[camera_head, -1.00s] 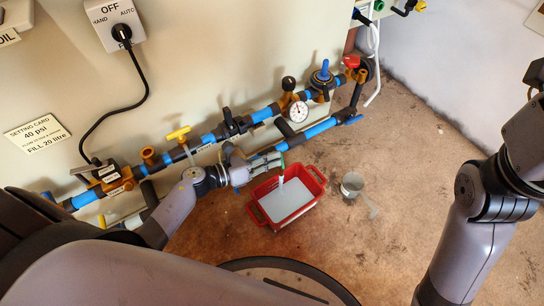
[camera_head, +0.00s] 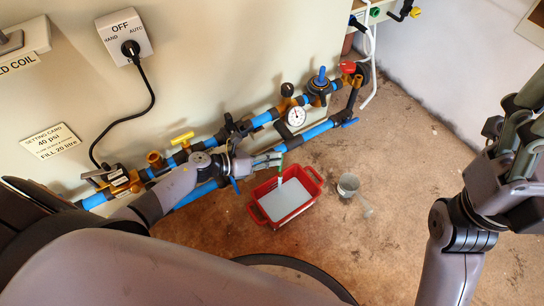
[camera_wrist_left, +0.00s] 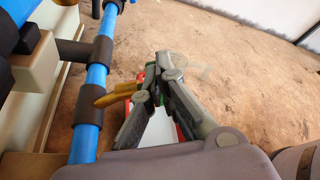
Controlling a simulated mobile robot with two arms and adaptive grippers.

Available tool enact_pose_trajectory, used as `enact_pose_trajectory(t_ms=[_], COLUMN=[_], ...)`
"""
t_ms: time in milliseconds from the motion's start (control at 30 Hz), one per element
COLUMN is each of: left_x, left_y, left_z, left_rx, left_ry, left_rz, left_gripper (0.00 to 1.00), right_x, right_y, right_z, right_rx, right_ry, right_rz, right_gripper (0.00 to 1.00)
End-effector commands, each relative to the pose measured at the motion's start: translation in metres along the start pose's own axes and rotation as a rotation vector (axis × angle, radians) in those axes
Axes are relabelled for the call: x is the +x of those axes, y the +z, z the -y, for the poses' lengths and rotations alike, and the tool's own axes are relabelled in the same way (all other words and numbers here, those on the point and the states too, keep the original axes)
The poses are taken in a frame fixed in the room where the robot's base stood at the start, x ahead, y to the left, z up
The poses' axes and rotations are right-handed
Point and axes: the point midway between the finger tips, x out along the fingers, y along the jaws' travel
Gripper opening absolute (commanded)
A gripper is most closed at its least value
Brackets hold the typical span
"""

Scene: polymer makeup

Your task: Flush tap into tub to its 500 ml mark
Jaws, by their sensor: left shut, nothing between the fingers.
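The red tub (camera_head: 306,208) stands on the floor below the pipework, with a pale surface filling its inside. A pale stream shows above its near-wall end, below a green tap spout (camera_head: 281,168). No level mark on the tub is readable. My left gripper (camera_head: 277,160) is shut and empty, at the spout and above the tub's rim. In the left wrist view its fingers (camera_wrist_left: 165,68) meet in front of the tub, and a brass fitting (camera_wrist_left: 114,95) shows beside them on the left. Whether the fingers touch the tap cannot be told.
Blue pipes (camera_head: 317,131) with valves and a pressure gauge (camera_head: 296,114) run along the wall. A small grey bucket (camera_head: 348,185) stands right of the tub. A black cable (camera_head: 122,118) hangs from the switch box (camera_head: 125,34). The floor on the right is clear.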

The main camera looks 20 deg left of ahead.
Motion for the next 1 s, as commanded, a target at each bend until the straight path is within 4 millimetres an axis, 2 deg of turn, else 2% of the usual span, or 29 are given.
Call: enact_pose_trajectory(t_ms=[33,667,1000], left_x=[0.0041,0.0049,0.0116], left_y=[0.0122,0.0105,0.0141], left_z=[-0.0001,-0.0004,-0.0010], left_rx=[0.006,0.005,0.005], left_ry=[0.004,0.004,0.004], left_rz=[0.025,0.018,0.016], left_gripper=[0.00,0.00,0.00], right_x=[-0.0004,-0.0002,-0.0005], right_y=[0.0000,0.0002,0.0002], right_z=[0.0001,0.0002,0.0003], right_rx=[0.000,0.000,0.000], right_ry=[0.000,-0.001,-0.002], right_rz=[0.000,-0.001,-0.003], right_gripper=[0.70,0.70,0.70])
